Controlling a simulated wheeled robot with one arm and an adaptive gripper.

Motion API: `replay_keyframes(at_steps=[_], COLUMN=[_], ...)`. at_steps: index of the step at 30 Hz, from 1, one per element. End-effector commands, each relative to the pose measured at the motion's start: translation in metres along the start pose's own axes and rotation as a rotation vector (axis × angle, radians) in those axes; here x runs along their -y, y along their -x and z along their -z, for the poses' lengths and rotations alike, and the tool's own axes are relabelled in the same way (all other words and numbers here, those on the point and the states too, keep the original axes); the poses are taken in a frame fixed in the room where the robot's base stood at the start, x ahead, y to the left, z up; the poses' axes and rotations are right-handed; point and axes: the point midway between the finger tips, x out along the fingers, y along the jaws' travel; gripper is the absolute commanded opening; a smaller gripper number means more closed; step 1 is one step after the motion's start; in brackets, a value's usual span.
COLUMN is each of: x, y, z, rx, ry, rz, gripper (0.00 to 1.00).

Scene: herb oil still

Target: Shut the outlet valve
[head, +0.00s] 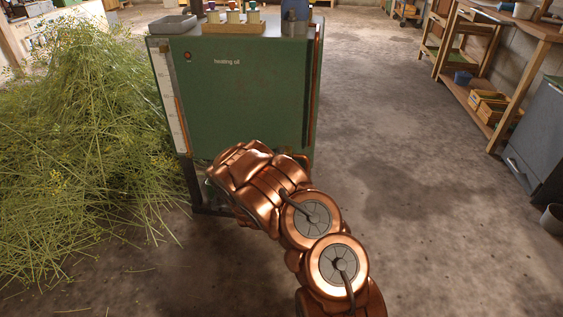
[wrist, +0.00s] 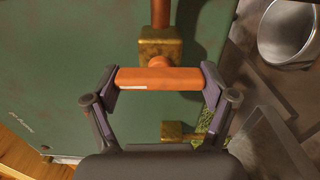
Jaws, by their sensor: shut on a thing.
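The outlet valve shows in the wrist view as a brass block (wrist: 160,45) with an orange bar handle (wrist: 158,78) in front of it. A copper-coloured pipe (wrist: 160,12) runs into the block from above in the picture. The handle lies crosswise to that pipe. My gripper (wrist: 158,80) is shut on the handle, one finger at each end. The valve is mounted by a green tank (wrist: 75,50), labelled "heating oil" in the head view (head: 230,85). There my arm hides the gripper and the valve.
A second brass piece (wrist: 180,132) sits below the handle. A metal bucket (wrist: 288,30) stands at the upper right of the wrist view. A heap of cut herbs (head: 75,140) lies left of the tank; a wooden shelf (head: 480,75) stands right. The floor between is clear.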

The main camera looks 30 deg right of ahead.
Motion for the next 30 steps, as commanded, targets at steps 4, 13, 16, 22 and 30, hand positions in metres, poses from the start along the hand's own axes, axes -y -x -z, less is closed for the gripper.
replay_keyframes(at_steps=[4, 13, 16, 22, 30], x=[0.001, 0.001, 0.000, 0.000, 0.000], y=[0.001, 0.000, 0.000, 0.005, 0.034], z=[0.002, 0.001, 0.000, 0.001, 0.001], rx=[-0.004, -0.002, -0.001, -0.002, -0.003], ry=[0.003, 0.001, 0.000, 0.000, 0.003], rz=[0.002, 0.001, 0.001, 0.001, 0.001], gripper=[0.85, 1.00, 1.00, 1.00, 1.00])
